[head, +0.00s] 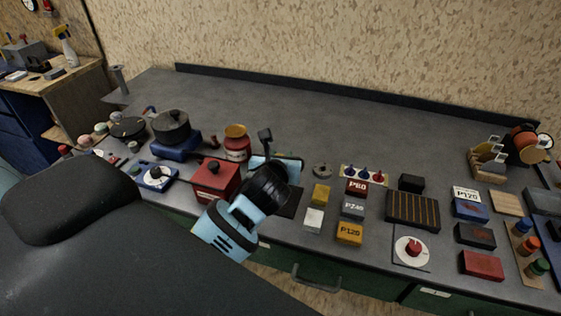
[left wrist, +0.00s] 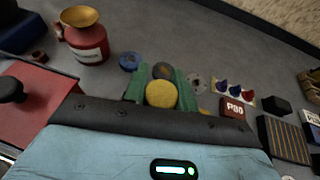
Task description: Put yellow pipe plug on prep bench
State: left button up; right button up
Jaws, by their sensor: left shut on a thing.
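The yellow pipe plug (left wrist: 162,95) shows in the left wrist view as a round yellow face between the green fingers of my left gripper (left wrist: 162,84). The gripper is shut on it. In the head view, my light-blue and black left wrist (head: 245,210) is over the front of the long grey bench (head: 300,110), and the plug is hidden behind it. I cannot tell the height of the plug above the bench top. A second bench with a wooden side (head: 80,93) stands at the far left; no label shows which is the prep bench. My right gripper is out of view.
A red box (head: 215,180) and a red canister with a gold funnel (head: 237,145) stand left of the gripper. Labelled blocks, including P240 (head: 353,208), and a ribbed tray (head: 413,212) are to its right. The grey bench's back strip is mostly clear.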

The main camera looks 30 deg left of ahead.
pick_arm(q)
jog(key=shift+r, duration=0.9)
jog(key=s+d+r, duration=0.1)
jog(key=s+d, duration=0.7)
jog(key=s, duration=0.6)
notch_tip(320, 180, down, 8)
jog(key=d+m+t+h, duration=0.1)
jog(key=m+h, duration=0.3)
jog(key=h, duration=0.1)
jog(key=shift+w+d+m, duration=0.2)
jog(key=shift+w+m, duration=0.05)
jog(key=shift+m, duration=0.05)
